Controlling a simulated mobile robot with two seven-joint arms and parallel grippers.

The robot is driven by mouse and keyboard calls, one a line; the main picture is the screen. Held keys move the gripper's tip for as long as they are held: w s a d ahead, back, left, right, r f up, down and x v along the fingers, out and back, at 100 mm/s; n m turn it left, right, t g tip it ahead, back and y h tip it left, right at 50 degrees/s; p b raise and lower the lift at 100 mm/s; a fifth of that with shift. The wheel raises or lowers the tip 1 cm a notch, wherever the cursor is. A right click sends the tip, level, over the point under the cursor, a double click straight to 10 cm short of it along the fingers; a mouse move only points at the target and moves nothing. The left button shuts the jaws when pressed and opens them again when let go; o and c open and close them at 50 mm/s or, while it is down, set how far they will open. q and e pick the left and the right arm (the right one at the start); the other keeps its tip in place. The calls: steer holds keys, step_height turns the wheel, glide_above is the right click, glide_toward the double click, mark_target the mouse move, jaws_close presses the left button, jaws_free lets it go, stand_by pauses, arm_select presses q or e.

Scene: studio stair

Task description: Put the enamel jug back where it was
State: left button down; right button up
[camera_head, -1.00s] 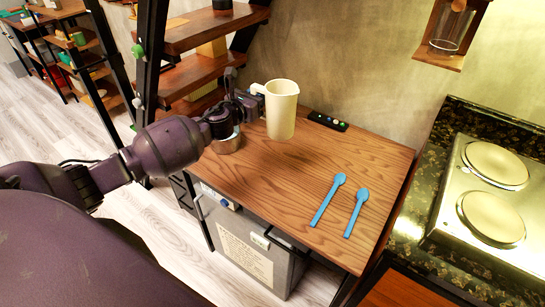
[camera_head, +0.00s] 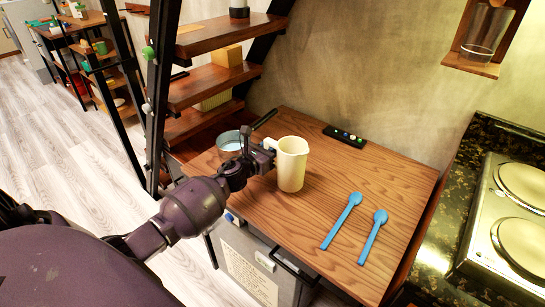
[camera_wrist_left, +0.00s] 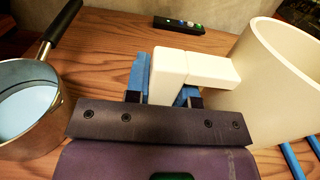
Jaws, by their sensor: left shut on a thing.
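The cream enamel jug (camera_head: 291,166) is upright at the left part of the wooden counter (camera_head: 345,190). Its base is on or very near the wood; I cannot tell if it touches. My left gripper (camera_head: 267,158) is shut on the jug's handle, with the jug to its right. In the left wrist view the squared handle (camera_wrist_left: 215,70) sits between the blue-padded fingers of the gripper (camera_wrist_left: 165,92), and the jug's body (camera_wrist_left: 272,90) fills the right side. My right gripper is not in view.
A saucepan (camera_head: 228,150) with a black handle stands left of the jug, close to my left gripper. Two blue spoons (camera_head: 342,220) (camera_head: 373,236) lie at the front right. A black button strip (camera_head: 345,136) lies at the back. A hob (camera_head: 510,215) is at right, stairs (camera_head: 215,83) at left.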

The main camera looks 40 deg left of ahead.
arm_select(q)
steer(key=shift+f+b, duration=0.55)
steer(key=shift+f, duration=1.15)
steer(key=c, duration=1)
jaws_free()
steer(key=shift+o, duration=0.2)
steer(key=shift+r, duration=0.25)
steer(key=s, duration=0.8)
steer(key=s+a+p, duration=0.1)
steer(key=s, duration=0.3)
